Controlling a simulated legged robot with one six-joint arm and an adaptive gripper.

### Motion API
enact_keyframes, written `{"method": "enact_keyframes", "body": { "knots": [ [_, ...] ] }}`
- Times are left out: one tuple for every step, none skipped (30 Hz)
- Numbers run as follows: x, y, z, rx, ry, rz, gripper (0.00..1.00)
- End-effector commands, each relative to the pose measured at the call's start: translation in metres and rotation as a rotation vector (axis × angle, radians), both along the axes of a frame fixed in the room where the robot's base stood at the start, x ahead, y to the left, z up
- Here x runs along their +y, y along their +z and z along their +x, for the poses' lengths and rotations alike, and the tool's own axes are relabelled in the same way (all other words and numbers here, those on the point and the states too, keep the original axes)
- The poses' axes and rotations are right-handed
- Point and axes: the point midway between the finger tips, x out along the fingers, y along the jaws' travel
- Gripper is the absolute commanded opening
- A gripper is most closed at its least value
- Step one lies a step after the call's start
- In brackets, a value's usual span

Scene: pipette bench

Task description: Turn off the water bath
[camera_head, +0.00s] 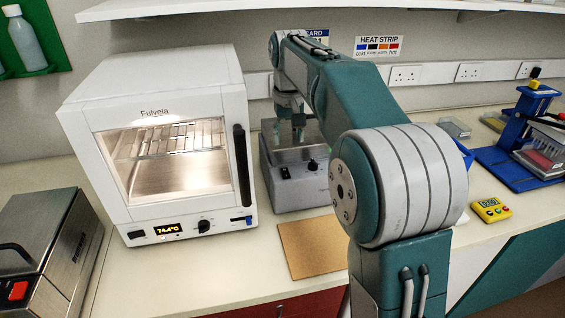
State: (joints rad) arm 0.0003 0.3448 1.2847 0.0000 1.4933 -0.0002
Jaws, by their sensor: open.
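No readable label marks the water bath. A stainless steel box (50,240) with a black handle and a red switch (18,291) stands at the left edge, partly cut off; it looks like a lidded bath. A grey unit (296,188) with a black knob (313,164) and a small dark panel stands right of the white oven; its top is partly hidden by my gripper. My gripper (298,134) is open and empty, pointing down over the grey unit. I cannot tell if it touches it. The red switch's position cannot be told.
A lit white oven (97,150) reading about 74.4°C stands between the steel box and grey unit. A brown mat (312,247) lies in front of the grey unit. A yellow timer (491,210) and blue stand (527,118) are at right. A shelf (200,9) hangs above.

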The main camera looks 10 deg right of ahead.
Motion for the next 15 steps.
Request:
{"method": "enact_keyframes", "body": {
  "knots": [
    [0.000,-0.003,0.006,0.008,0.000,0.000,0.63],
    [0.000,-0.004,0.008,0.012,0.000,0.000,0.63],
    [0.000,-0.005,0.010,0.017,0.000,0.000,0.63],
    [0.000,-0.006,0.011,0.019,0.000,0.000,0.63],
    [0.000,-0.006,0.011,0.019,0.000,0.000,0.63],
    [0.000,-0.009,0.011,0.020,0.000,0.000,0.63],
    [0.000,-0.011,0.011,0.021,0.000,0.000,0.63],
    [0.000,-0.014,0.011,0.021,0.000,0.000,0.63],
    [0.000,-0.019,0.011,0.022,0.000,0.000,0.63],
    [0.000,-0.024,0.011,0.022,0.000,0.000,0.63],
    [0.000,-0.029,0.011,0.023,0.000,0.000,0.63],
    [0.000,-0.037,0.011,0.023,0.000,0.000,0.63],
    [0.000,-0.043,0.011,0.023,0.000,0.000,0.63],
    [0.000,-0.049,0.011,0.023,0.000,0.000,0.63],
    [0.000,-0.056,0.011,0.023,0.000,0.000,0.63]
  ]
}}
